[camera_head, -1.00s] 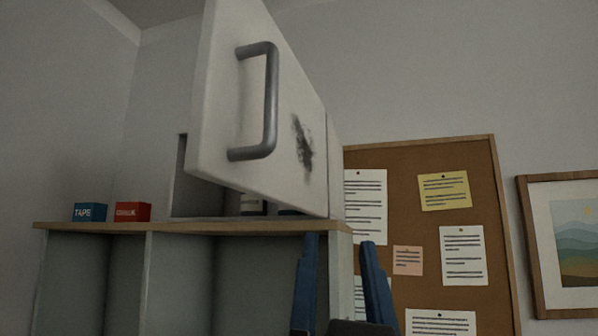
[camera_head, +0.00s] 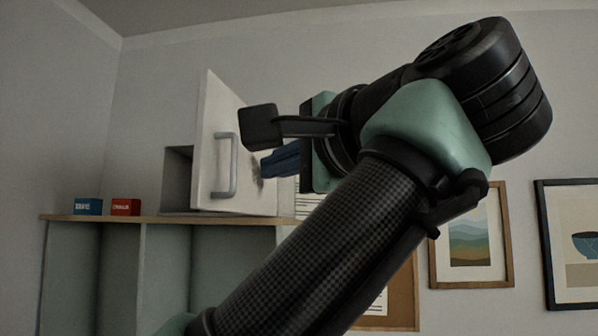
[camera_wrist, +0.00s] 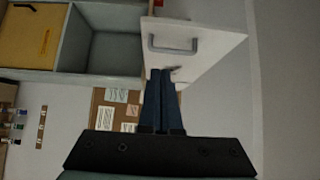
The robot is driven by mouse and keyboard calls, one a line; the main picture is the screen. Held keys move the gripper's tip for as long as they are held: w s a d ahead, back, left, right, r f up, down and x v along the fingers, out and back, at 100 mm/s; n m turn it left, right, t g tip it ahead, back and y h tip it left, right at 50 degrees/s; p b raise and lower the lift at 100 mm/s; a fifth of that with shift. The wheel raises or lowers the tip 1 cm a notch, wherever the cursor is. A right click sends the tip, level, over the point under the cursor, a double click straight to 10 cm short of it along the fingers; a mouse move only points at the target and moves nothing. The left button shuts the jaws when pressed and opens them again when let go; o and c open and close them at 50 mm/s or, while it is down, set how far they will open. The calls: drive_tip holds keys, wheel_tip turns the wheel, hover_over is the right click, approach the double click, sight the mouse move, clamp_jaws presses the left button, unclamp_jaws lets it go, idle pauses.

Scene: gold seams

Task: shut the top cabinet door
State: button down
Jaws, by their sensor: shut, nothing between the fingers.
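The top cabinet door (camera_head: 215,130) is white with a grey bar handle (camera_head: 233,165) and stands open, swung out from a small cabinet (camera_head: 178,180) on top of the shelf unit. My gripper (camera_head: 266,164) is shut and empty, its blue fingers at the handle-side face of the door, right of the handle. In the wrist view the door (camera_wrist: 215,42) fills the upper middle, with the fingertips (camera_wrist: 162,74) at its face near a dark smudge, below the handle (camera_wrist: 172,48). I cannot tell whether they touch. Much of the cabinet's inside is hidden by the door.
A blue box (camera_head: 88,206) and a red box (camera_head: 125,206) stand on the shelf top, left of the cabinet. A corkboard (camera_head: 402,300) and framed pictures (camera_head: 470,240) hang on the wall at right. My arm covers much of the head view.

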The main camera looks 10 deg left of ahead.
drive_tip(key=p, duration=0.7)
approach(210, 184)
drive_tip(key=w, duration=0.4)
drive_tip(key=shift+w+r, duration=0.25)
drive_tip(key=shift+r, duration=0.1)
drive_tip(key=shift+a+f+p, duration=0.1)
drive_tip(key=shift+a+p, duration=0.3)
drive_tip(key=shift+a, duration=0.55)
drive_tip(key=shift+a+f+p, duration=0.15)
drive_tip(key=shift+a+p, duration=0.25)
drive_tip(key=shift+a, duration=0.55)
